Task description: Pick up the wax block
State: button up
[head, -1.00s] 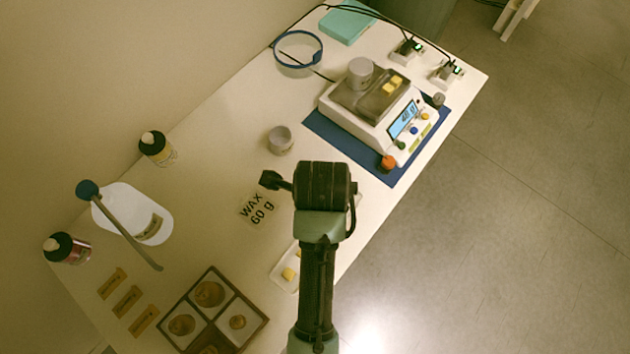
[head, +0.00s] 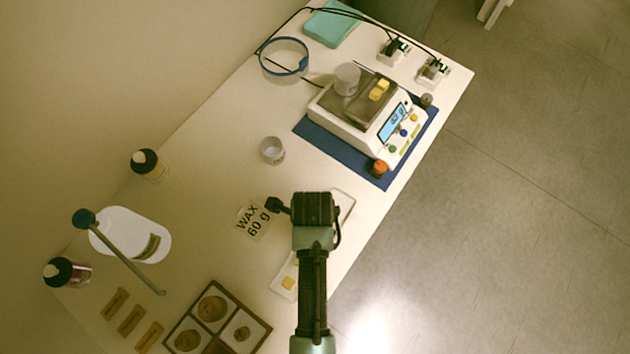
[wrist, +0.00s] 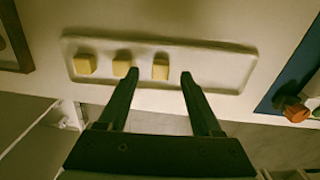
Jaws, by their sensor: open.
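Three yellow wax blocks lie in a row in a long white tray (wrist: 215,65): a left block (wrist: 85,64), a middle block (wrist: 122,65) and a right block (wrist: 160,68). My gripper (wrist: 159,74) is open and empty. In the wrist view its fingertips appear either side of the right block, the left one overlapping the middle block. I cannot tell how high they are above the tray. In the head view my arm covers much of the tray (head: 347,200), and one wax block (head: 288,283) shows left of the arm. My fingertips are hidden there.
A scale (head: 350,128) on a blue mat (head: 310,127) bears a grey cup (head: 347,78) and yellow wax (head: 379,90). A "WAX 60 g" card (head: 250,222), an empty cup (head: 272,150), a jug (head: 125,235), bottles and a divided box (head: 250,313) surround the tray.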

jog(key=shift+f, duration=1.4)
grip_shut()
